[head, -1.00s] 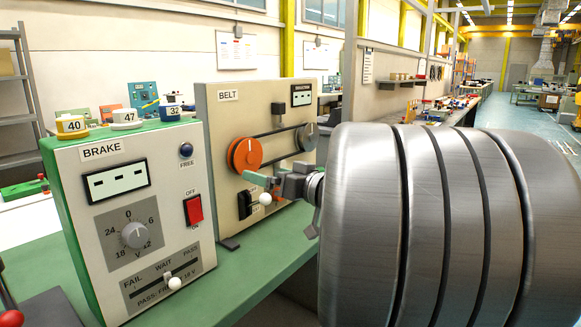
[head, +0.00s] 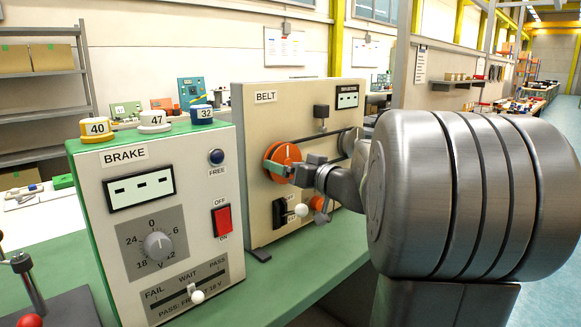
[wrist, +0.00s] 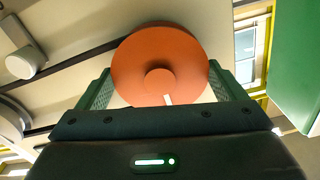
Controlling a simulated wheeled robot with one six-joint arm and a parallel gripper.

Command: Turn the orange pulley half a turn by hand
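The orange pulley (head: 287,153) is on the front of the BELT panel (head: 265,120), partly covered by my gripper in the head view. In the wrist view the orange pulley (wrist: 140,65) faces me, with a round hub and a short white mark at the hub's lower edge. My gripper (wrist: 160,75) is open, with one green finger at each side of the pulley's rim. Whether the fingers touch the rim I cannot tell. In the head view my gripper (head: 280,170) is at the pulley's front. A dark belt (wrist: 80,65) runs left from the pulley in the wrist view.
A grey pulley (head: 350,141) is right of the orange one, partly hidden by my arm. Below are a white-knobbed lever (head: 301,210) and an orange knob (head: 319,203). The BRAKE box (head: 195,180) stands close on the left, on the green bench (head: 290,290).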

